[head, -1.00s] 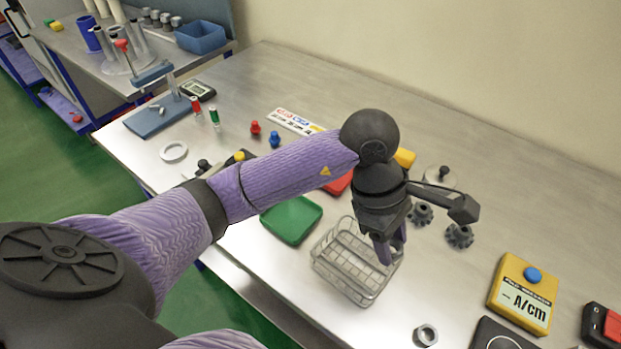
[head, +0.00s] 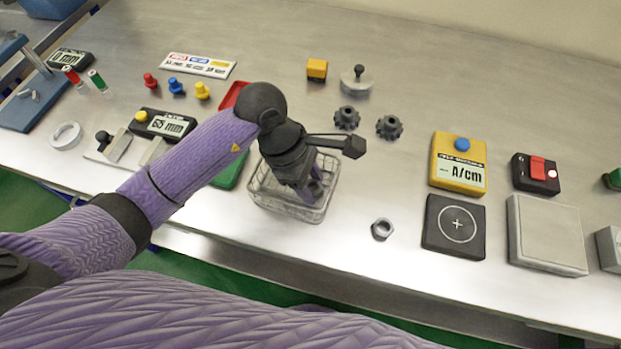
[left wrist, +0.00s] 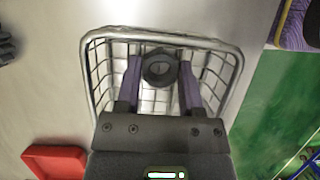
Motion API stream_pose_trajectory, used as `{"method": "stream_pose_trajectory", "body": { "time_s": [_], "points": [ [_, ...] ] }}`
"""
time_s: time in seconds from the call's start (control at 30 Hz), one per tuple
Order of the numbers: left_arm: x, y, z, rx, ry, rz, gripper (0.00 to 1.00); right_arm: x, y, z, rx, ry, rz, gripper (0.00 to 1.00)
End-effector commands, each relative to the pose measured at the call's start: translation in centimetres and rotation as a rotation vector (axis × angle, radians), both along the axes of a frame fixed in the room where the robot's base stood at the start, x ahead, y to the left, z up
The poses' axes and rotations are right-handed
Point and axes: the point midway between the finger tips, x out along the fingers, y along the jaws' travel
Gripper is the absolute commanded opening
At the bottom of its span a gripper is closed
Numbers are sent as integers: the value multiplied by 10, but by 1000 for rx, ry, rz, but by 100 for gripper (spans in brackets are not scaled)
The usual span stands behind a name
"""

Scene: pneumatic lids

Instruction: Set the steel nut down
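My left gripper (head: 309,192) points down inside the wire basket (head: 256,196). In the left wrist view its two purple fingers (left wrist: 160,77) are on either side of a dark grey ring-shaped steel nut (left wrist: 149,76) and appear to touch it. The basket's rim (left wrist: 98,38) surrounds both. I cannot tell whether the nut touches the basket floor. In the head view the gripper and the mesh mostly hide this nut. Another steel nut (head: 382,229) lies on the table right of the basket. My right gripper is out of view.
Two dark gears (head: 389,127) stand behind the basket. A black pad with a circle (head: 454,227), a yellow A/cm meter (head: 459,162) and a grey block (head: 546,233) are to the right. A green tray (head: 230,174) and a red tray (left wrist: 55,161) lie close to the basket.

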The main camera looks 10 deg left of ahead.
Motion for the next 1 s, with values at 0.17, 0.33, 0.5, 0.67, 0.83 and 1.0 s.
{"method": "stream_pose_trajectory", "body": {
  "time_s": [0.17,0.33,0.5,0.67,0.83,1.0],
  "points": [
    [0,0,0,0,1,0,81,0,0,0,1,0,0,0],
    [0,0,0,0,1,0,81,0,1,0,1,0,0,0],
    [1,4,13,2,-3,1,81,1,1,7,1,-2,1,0],
    [3,21,56,2,-7,0,81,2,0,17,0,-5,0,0],
    [4,37,95,3,-3,0,81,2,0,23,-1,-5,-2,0],
    [5,45,113,1,0,0,81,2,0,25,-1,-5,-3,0]
  ]
}}
